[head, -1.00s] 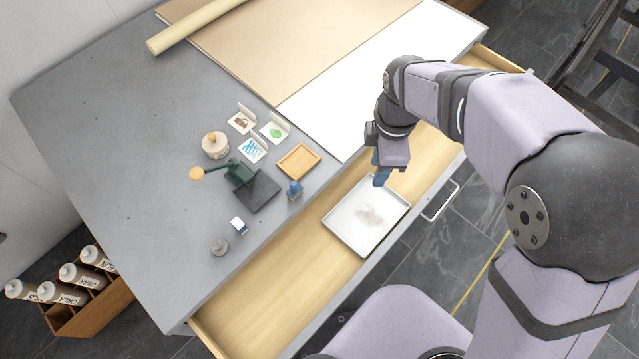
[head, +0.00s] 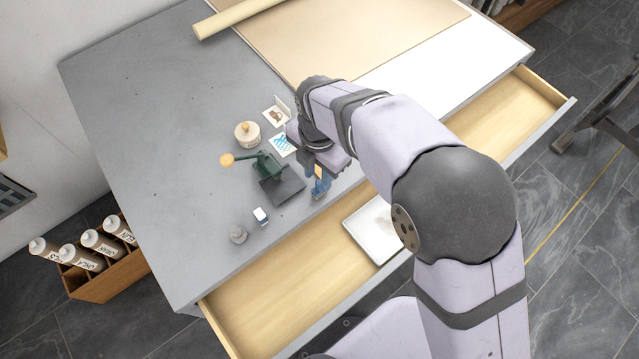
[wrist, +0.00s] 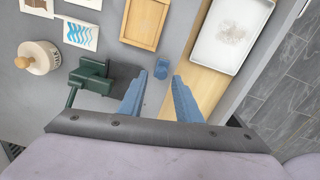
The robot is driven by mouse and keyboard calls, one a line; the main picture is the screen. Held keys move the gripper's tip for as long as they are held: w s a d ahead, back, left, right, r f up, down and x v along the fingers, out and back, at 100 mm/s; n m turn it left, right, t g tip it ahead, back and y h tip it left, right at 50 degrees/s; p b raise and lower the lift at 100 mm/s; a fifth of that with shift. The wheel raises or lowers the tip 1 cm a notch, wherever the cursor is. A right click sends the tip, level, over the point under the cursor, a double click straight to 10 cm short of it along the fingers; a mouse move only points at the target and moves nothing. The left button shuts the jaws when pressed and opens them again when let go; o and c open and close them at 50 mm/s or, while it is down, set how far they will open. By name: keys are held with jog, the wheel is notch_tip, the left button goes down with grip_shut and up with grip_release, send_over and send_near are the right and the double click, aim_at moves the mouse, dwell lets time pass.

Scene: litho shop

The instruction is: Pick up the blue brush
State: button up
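In the head view my gripper (head: 316,174) is over the worktop's front edge area.
A green press (wrist: 91,75) is close to the left of my fingers in the wrist view. The open drawer (head: 285,283) holds a white tray (wrist: 211,65). A lidded pot (head: 247,134) and a small white-and-blue block (head: 261,215) are nearby.

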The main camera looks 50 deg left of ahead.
jog(key=shift+w+d+f+p, duration=0.1)
jog(key=shift+f+p, duration=0.45)
jog(key=shift+f, duration=0.75)
jog(key=shift+w+f+p, duration=0.1)
jog(key=shift+f+p, duration=0.4)
jog(key=shift+f, duration=0.75)
grip_shut()
